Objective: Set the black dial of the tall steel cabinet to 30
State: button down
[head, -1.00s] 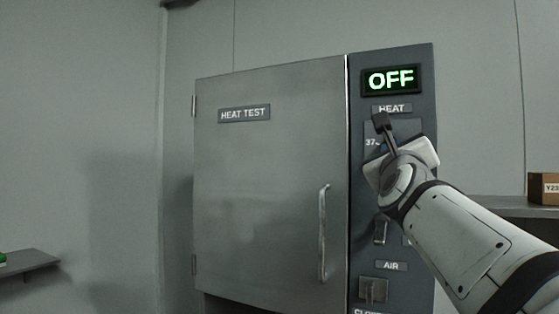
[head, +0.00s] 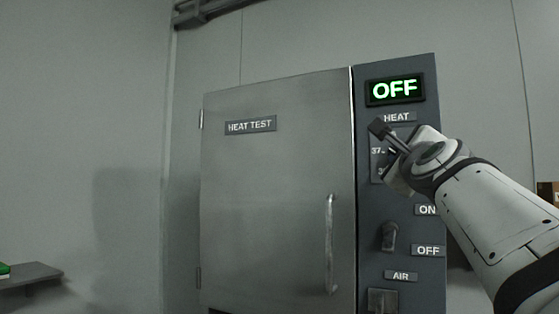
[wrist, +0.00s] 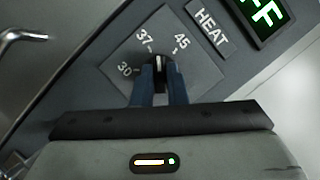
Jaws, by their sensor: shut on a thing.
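The tall steel cabinet (head: 280,190) has a dark control panel on its right side. Its black dial (wrist: 158,66) sits on a grey plate (wrist: 199,72) marked 30, 37 and 45, under the HEAT label (head: 397,117). My gripper (wrist: 158,78) is shut on the dial, one blue-grey finger on each side. The dial's white mark seems to point between the 37 and 45 ticks, though the fingers hide its lower part. In the head view my wrist covers the dial. The display (head: 395,90) reads OFF in green.
Below the dial are a black switch (head: 389,237) between ON and OFF labels and an AIR control (head: 382,301). The door is shut, with a vertical handle (head: 331,244) left of the panel. A shelf (head: 30,275) stands at far left, and a brown box (head: 547,192) at far right.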

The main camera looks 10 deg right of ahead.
jog(key=shift+r+n+g+y+p, duration=0.2)
jog(key=shift+n+g+p, duration=0.85)
jog(key=shift+n, duration=1.4)
jog(key=shift+r+n+g+y+p, duration=0.2)
jog(key=shift+n+g+p, duration=0.8)
jog(key=shift+n, duration=1.5)
jog(key=shift+r+n+g+y+p, duration=0.15)
jog(key=shift+n+g+p, duration=0.5)
jog(key=shift+n+p, duration=1.3)
jog(key=shift+r+n+b, duration=0.1)
jog(key=shift+n+b, duration=0.35)
jog(key=shift+n, duration=0.25)
jog(key=c, duration=1.4)
grip_release()
jog(key=shift+w, duration=0.1)
jog(key=shift+c, duration=0.2)
